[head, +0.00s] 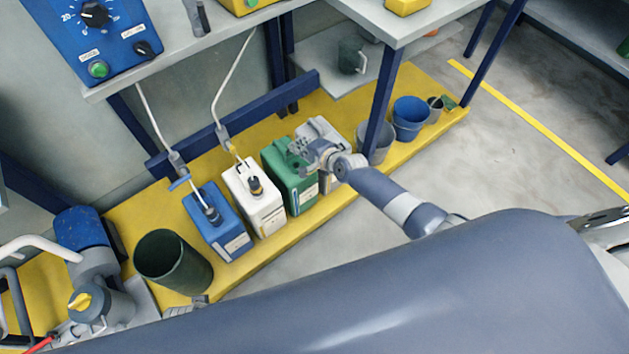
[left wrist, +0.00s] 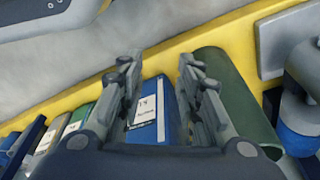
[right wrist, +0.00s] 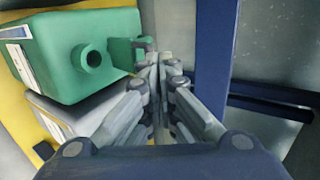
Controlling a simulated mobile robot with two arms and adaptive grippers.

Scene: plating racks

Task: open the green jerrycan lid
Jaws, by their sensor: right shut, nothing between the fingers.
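The green jerrycan (head: 287,180) stands in the row of cans on the yellow platform, with a grey-white can beside it. In the right wrist view the green jerrycan (right wrist: 62,28) shows a round green neck (right wrist: 92,57) with a dark centre. A small green part sticks up beside the fingertips; I cannot tell if it is the lid or the handle. My right gripper (head: 304,150) is over the can's top, and its fingers (right wrist: 158,62) are shut and empty near that part. My left gripper (left wrist: 158,65) is open and empty, with a blue can (left wrist: 150,115) beyond its fingers.
A white can (head: 254,205) and a blue can (head: 218,225) with tubes in their tops stand to the left, near a dark green bin (head: 172,262). A navy table leg (head: 384,105), grey bucket (head: 376,145) and blue bucket (head: 411,118) are on the right.

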